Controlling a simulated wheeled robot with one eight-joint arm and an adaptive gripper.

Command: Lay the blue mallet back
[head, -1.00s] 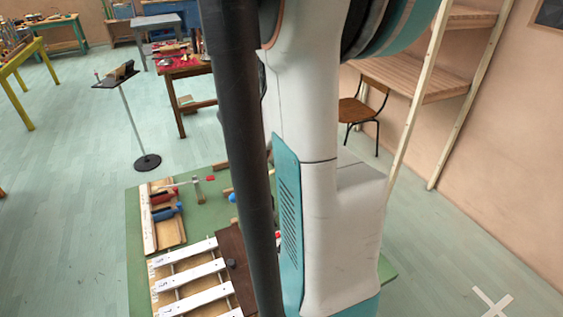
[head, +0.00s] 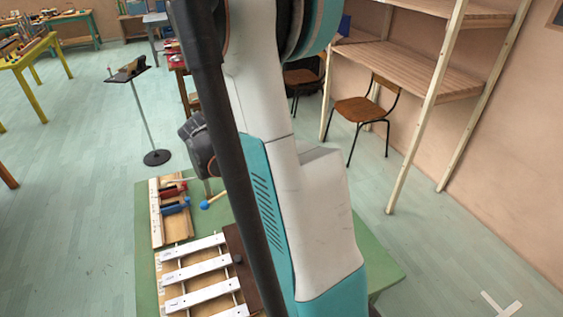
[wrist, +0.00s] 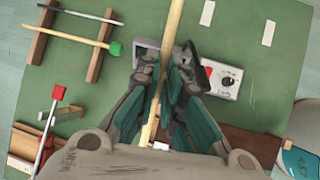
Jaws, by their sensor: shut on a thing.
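The blue mallet shows in the head view as a round blue head (head: 204,204) on a pale wooden stick, over the green table and below my gripper. In the wrist view its stick (wrist: 174,25) runs lengthwise between the fingers of my gripper (wrist: 170,75), which is shut on it. The blue head is not visible in the wrist view. A rack of two dark wooden bars (wrist: 98,55) is at the upper left of the wrist view. A green-headed mallet (wrist: 114,48) lies across it, with another thin stick (wrist: 80,14) beyond.
A red-headed mallet (wrist: 57,93) is at the left of the wrist view. A grey box with a knob (wrist: 224,81) is right of my gripper. A xylophone with white bars (head: 195,268) and a wooden tray of tools (head: 156,225) are on the table. A music stand (head: 140,110) is behind.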

